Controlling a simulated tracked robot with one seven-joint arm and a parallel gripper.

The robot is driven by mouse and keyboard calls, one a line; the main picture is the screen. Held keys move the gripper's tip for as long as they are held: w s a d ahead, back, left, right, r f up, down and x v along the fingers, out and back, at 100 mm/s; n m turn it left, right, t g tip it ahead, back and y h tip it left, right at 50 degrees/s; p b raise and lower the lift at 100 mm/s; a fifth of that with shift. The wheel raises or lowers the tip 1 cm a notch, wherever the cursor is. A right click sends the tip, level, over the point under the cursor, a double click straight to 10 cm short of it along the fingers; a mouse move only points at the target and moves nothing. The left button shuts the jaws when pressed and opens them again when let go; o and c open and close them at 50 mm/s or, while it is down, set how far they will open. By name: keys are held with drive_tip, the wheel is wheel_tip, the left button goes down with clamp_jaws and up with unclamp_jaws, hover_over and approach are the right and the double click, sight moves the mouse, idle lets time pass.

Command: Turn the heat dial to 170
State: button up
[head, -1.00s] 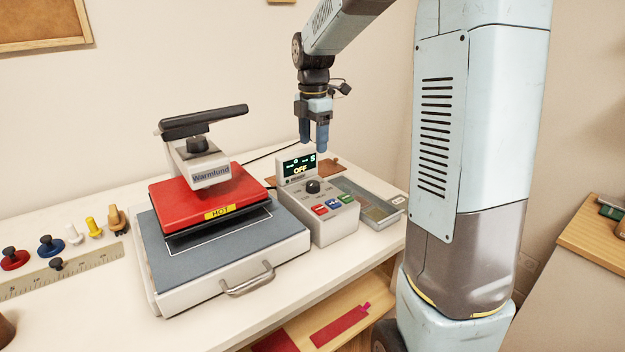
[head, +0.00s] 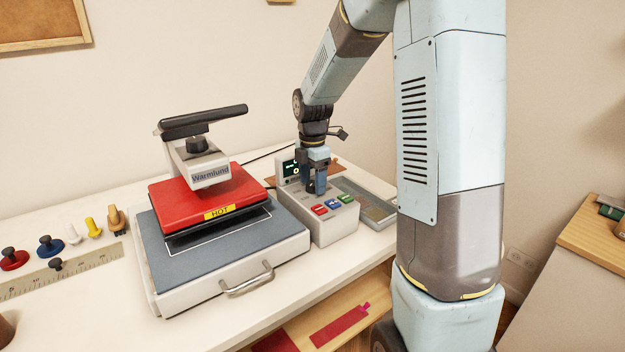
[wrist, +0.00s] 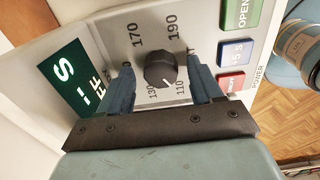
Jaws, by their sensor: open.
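The black heat dial (wrist: 160,71) sits on the grey control box (head: 338,226). In the wrist view its labels 130, 170, 190 and 110 show, and other labels are partly hidden. A small white mark on the dial points to the lower right, on the side of the 110 label. My gripper (wrist: 163,77) is open, with one blue finger on each side of the dial and gaps between. In the head view my gripper (head: 316,188) is low over the box and hides the dial. The lit display (wrist: 66,74) is partly visible.
The heat press with its red upper plate (head: 180,198), marked hot, stands just left of the box. Red, blue and green buttons (head: 333,205) lie in front of the dial. A shallow tray (head: 370,203) lies right of the box. Pegs and a ruler (head: 85,258) lie far left.

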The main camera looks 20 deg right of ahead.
drive_tip(key=c, duration=1.1)
drive_tip(key=shift+o, duration=0.2)
